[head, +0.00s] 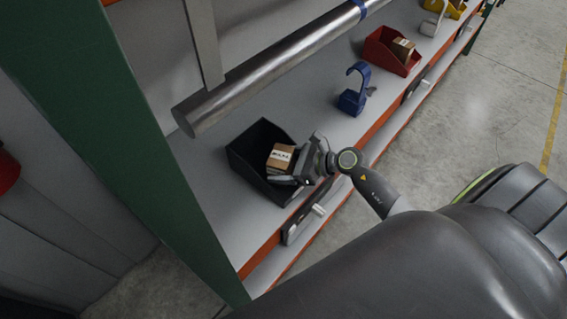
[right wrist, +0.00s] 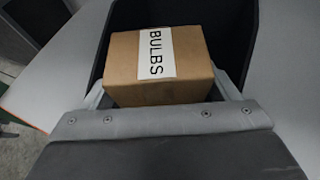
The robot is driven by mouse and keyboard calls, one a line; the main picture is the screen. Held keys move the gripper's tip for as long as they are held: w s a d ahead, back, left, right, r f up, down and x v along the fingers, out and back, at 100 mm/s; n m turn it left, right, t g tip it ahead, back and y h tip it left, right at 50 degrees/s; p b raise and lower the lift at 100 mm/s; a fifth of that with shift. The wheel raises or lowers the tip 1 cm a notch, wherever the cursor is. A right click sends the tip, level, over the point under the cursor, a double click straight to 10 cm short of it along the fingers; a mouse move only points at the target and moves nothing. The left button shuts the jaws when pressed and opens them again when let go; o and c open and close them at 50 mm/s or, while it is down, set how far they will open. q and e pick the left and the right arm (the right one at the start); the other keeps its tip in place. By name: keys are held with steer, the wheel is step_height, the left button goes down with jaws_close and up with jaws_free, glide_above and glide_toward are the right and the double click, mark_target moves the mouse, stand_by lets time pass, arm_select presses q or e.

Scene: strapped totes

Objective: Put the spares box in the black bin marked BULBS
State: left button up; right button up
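The spares box (head: 281,157) is a small brown carton with a white label; in the right wrist view the label on the box (right wrist: 160,66) reads BULBS. The black bin (head: 246,160) stands on the grey shelf, and the box is within its opening. Whether the box touches the bin floor is unclear. My right gripper (head: 290,180) reaches in over the bin's near right side. Its fingers lie along both sides of the box and appear shut on it; their tips are hidden. No marking on the bin is readable. My left gripper is not in view.
A blue hooked object (head: 354,98) stands on the shelf to the right, and a red bin (head: 378,52) with a carton is farther along. A thick metal bar (head: 270,70) crosses above the shelf. A green post (head: 110,140) stands at left.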

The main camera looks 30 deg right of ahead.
steer(key=shift+r, duration=0.15)
steer(key=shift+s+d+r, duration=0.1)
steer(key=shift+s+d, duration=0.05)
steer(key=shift+d, duration=0.05)
steer(key=p+v, duration=0.1)
steer(key=v, duration=1)
steer(key=shift+s+p, duration=0.2)
steer(key=shift+p, duration=0.15)
steer(key=shift+d+r, duration=0.1)
